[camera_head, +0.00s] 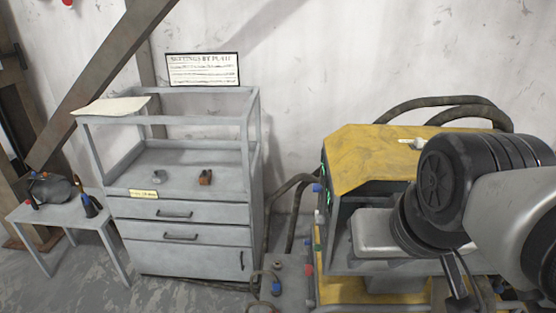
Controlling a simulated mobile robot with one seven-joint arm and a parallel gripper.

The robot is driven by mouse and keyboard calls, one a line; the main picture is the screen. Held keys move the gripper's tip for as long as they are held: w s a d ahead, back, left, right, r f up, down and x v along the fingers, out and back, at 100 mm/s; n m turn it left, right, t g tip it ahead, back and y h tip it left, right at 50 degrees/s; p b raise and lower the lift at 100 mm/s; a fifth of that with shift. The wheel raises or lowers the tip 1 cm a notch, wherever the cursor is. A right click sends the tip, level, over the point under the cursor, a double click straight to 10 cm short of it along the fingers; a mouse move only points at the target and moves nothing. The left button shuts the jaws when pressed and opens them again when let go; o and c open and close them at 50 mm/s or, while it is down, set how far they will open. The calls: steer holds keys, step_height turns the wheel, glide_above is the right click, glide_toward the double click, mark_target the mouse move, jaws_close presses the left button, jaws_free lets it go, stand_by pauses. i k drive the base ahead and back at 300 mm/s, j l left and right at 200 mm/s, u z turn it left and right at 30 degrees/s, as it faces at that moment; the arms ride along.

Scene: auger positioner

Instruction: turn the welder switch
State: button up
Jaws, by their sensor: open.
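The welder appears to be the yellow-topped machine (375,150) at the right, its front panel facing left and seen at a steep slant. Small green lights and a blue knob (317,188) show along that panel edge. I cannot tell which part is the switch. My arm comes in from the right and covers the welder's right side. My gripper (470,285) is low at the right, partly hidden by the arm and the frame edge. Its dark fingers look apart, with nothing seen between them. It is to the right of the panel; its distance from the panel is unclear.
A grey drawer cabinet (180,257) with two small parts on its shelf stands at the left centre. A small table (58,212) with tools is at the far left. Dark hoses (285,190) run between cabinet and welder. A sign (203,70) hangs on the wall.

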mark_target(308, 268)
steer(key=k+j, duration=0.3)
steer(key=k, duration=0.65)
steer(key=i+j+u, duration=0.1)
steer(key=j+u, duration=0.15)
steer(key=i+j+u, duration=0.35)
steer(key=j+u, duration=0.15)
steer(key=u, duration=0.15)
steer(key=i+j+u, duration=0.2)
steer(key=u, duration=0.25)
steer(key=i+j+u, duration=0.2)
steer(key=u, duration=0.25)
steer(key=i+j, duration=0.25)
steer(key=i, duration=0.25)
steer(key=i+j, duration=0.25)
steer(key=i, duration=0.25)
steer(key=i+l+z, duration=0.1)
steer(key=z, duration=0.3)
steer(key=i+z, duration=0.2)
steer(key=z, duration=0.2)
steer(key=i+z, duration=0.15)
steer(key=z, duration=0.25)
steer(key=i+z, duration=0.2)
steer(key=z, duration=0.2)
steer(key=i+l+z, duration=0.1)
steer(key=i+z, duration=0.9)
steer(key=k, duration=0.05)
